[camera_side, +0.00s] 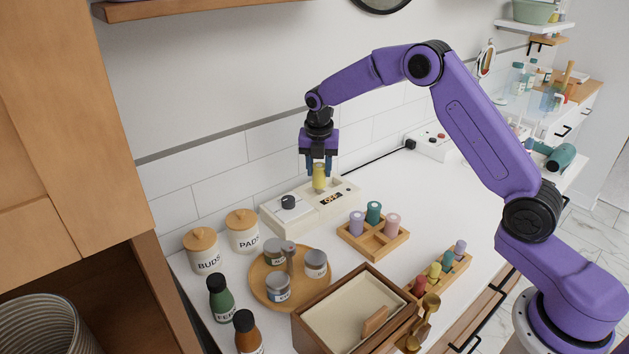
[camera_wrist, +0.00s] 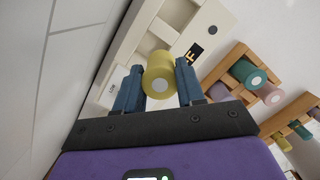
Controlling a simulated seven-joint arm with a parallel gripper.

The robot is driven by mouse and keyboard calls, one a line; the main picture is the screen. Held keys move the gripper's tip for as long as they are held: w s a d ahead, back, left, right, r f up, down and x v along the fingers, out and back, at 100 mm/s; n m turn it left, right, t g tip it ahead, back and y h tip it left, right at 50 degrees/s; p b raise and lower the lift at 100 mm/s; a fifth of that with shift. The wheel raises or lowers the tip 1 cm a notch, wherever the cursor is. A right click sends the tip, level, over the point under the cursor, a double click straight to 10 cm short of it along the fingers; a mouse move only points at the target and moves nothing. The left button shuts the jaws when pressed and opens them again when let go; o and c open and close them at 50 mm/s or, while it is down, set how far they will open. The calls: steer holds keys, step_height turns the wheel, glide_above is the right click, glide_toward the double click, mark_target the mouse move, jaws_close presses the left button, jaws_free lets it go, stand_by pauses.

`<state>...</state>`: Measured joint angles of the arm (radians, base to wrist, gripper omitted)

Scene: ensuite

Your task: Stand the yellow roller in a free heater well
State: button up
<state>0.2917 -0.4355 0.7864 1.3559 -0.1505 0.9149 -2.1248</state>
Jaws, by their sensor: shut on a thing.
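The yellow roller (camera_side: 319,178) is held upright between the blue fingers of my gripper (camera_side: 319,165). In the wrist view the roller (camera_wrist: 159,80) sits between the two fingertips of my gripper (camera_wrist: 158,88), with its round end facing the camera. The white heater (camera_side: 330,207) stands against the tiled wall below the roller, with a dark knob and a display reading OFF. In the wrist view the heater (camera_wrist: 207,28) shows recessed wells beyond the roller. The roller is over the back part of the heater; I cannot tell whether its lower end is inside a well.
A wooden rack (camera_side: 374,244) with lilac, teal and pink rollers stands right of the heater. A smaller rack (camera_side: 455,271) holds several small rollers. A round tray (camera_side: 258,292) with jars and two canisters (camera_side: 242,231) stand at left.

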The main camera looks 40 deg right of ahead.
mark_target(314, 181)
steer(key=shift+w+f, duration=0.65)
steer(key=shift+f, duration=0.15)
steer(key=shift+w+f, duration=0.3)
steer(key=shift+f, duration=1.5)
steer(key=shift+f, duration=0.15)
steer(key=o, duration=1)
steer(key=shift+o, duration=0.2)
steer(key=r, duration=0.4)
steer(key=s+a+r, duration=0.1)
steer(key=r, duration=0.7)
steer(key=shift+s+a+r, duration=0.15)
steer(key=shift+s+a, duration=0.1)
